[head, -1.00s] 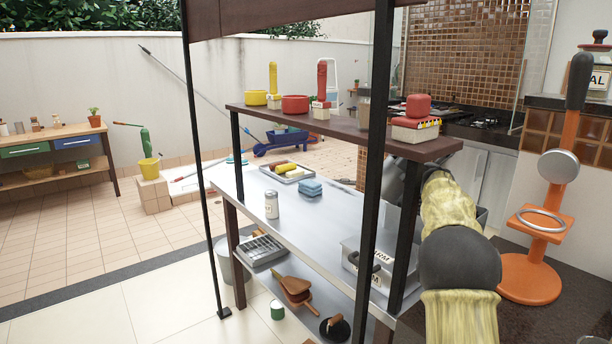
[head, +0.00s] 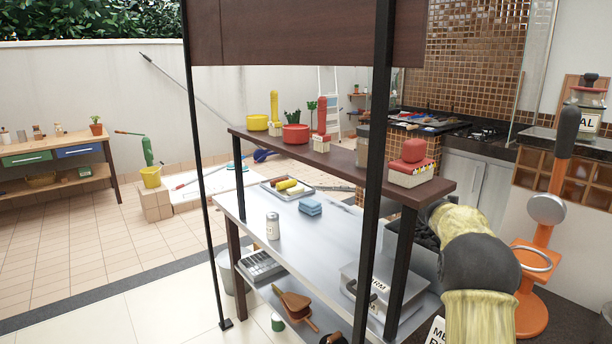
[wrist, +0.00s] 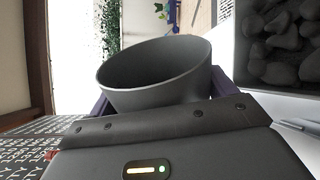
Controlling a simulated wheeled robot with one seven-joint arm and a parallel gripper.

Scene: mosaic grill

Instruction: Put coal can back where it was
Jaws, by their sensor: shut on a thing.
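The coal can (wrist: 155,78) is a dark grey, open-topped can in the wrist view. My gripper (wrist: 160,98) is shut on it, with a purple finger showing at each side. A container of dark coal lumps (wrist: 285,45) with a pale rim lies to the right of the can and apart from it in the wrist view. In the head view, dark lumps (head: 424,236) show beside the metal table, partly behind my arm. My gripper and the can are hidden in the head view.
A metal table (head: 300,240) with a raised wooden shelf (head: 345,160) and dark posts stands left of my arm. Red and yellow items stand on the shelf. An orange stand (head: 530,300) is close on the right. Tiled floor is free at the left.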

